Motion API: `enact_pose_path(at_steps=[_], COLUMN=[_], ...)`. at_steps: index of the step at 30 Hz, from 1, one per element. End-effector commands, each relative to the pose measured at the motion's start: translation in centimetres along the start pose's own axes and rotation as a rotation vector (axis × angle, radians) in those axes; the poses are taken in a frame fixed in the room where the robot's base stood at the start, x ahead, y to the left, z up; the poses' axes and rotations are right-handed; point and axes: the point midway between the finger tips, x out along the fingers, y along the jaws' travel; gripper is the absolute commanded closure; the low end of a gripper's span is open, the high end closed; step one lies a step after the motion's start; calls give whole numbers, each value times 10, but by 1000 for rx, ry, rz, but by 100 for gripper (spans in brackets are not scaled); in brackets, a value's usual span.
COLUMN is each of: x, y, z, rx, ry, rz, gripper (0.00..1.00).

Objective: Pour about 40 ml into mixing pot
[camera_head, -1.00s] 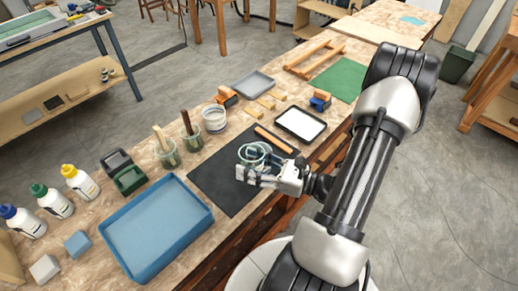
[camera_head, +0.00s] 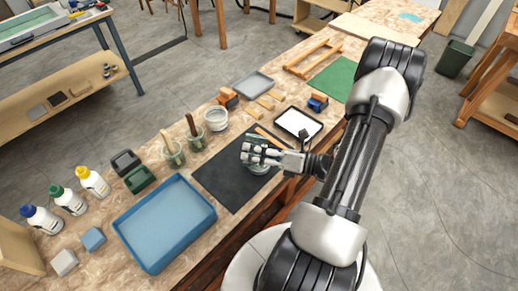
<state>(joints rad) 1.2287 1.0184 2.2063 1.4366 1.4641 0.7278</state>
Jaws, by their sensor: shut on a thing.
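My gripper (camera_head: 262,154) is over the dark mat (camera_head: 222,178) at the middle of the bench. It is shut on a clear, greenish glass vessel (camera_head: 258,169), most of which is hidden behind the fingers. I cannot tell its contents or whether it touches the mat. A clear round tub (camera_head: 216,118) with pale contents stands beyond the mat. I cannot tell which vessel is the mixing pot. Three white bottles stand at the left: one blue-capped (camera_head: 42,219), one green-capped (camera_head: 69,200) and one yellow-capped (camera_head: 95,183).
A large blue tray (camera_head: 165,222) lies left of the mat. Two glass jars with brushes or sticks (camera_head: 173,152) (camera_head: 195,138) stand at the mat's far left. A white-bottomed black tray (camera_head: 298,123) lies right of the mat. A wooden stick (camera_head: 268,136) lies near my gripper.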

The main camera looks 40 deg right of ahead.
Motion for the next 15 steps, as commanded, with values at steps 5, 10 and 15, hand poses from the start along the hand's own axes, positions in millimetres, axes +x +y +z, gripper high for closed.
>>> enact_pose_path(at_steps=[5,10,15], x=[1,1,0], y=[-3,-4,-2], z=[-4,-6,-4], rx=[85,137,170], ry=[11,19,23], rz=[1,1,1], gripper=[81,81,81])
